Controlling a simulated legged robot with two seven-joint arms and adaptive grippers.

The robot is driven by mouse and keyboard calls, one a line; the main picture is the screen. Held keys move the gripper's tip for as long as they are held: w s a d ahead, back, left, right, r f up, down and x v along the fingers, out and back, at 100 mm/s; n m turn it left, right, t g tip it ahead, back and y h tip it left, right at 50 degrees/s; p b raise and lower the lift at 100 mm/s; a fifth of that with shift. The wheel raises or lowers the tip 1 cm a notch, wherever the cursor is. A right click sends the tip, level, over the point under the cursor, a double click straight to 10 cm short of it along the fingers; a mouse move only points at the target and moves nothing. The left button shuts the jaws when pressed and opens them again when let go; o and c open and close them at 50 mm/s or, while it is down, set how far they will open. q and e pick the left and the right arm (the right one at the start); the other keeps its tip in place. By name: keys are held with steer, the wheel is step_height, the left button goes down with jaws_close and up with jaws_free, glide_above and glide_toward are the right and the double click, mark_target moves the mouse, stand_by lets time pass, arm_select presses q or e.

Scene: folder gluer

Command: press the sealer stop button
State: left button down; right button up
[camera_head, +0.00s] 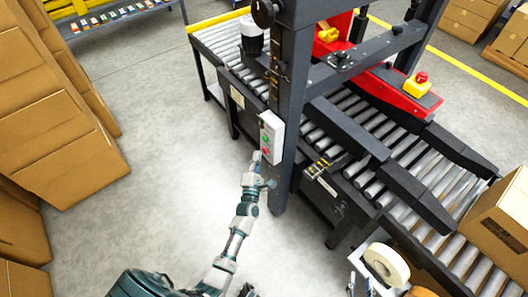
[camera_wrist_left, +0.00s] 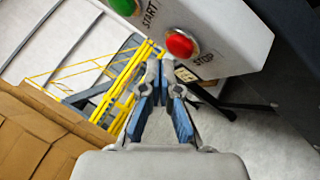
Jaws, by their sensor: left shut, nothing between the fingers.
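A white control box (camera_head: 272,128) is fixed to the dark upright post of the sealer. It carries a green START button (camera_wrist_left: 124,5) and a red STOP button (camera_wrist_left: 181,44), both labelled in the left wrist view. In the head view the red button (camera_head: 266,151) is the lower one. My left gripper (camera_wrist_left: 162,72) is shut and empty. Its fingertips appear just below the red button in the left wrist view; I cannot tell whether they touch it. In the head view my left gripper (camera_head: 257,160) is at the lower end of the box. My right gripper is not in view.
A second red button on a yellow box (camera_head: 419,83) sits on the sealer's red part. The roller conveyor (camera_head: 435,170) carries a carton (camera_head: 500,222) at right. Cardboard boxes (camera_head: 62,140) are stacked at left. The grey floor (camera_head: 150,90) between is clear.

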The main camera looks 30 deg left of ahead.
arm_select(q)
steer(key=s, duration=0.1)
steer(key=s+a+p, duration=0.1)
steer(key=s, duration=0.1)
steer(key=s+a, duration=0.1)
steer(key=s, duration=0.1)
steer(key=shift+s+a+p, duration=0.15)
steer(key=shift+s+p, duration=0.1)
steer(key=shift+p, duration=0.1)
arm_select(e)
step_height(320, 180, up, 2)
steer(key=shift+w+r, duration=0.1)
steer(key=shift+r, duration=0.15)
stand_by(0.4)
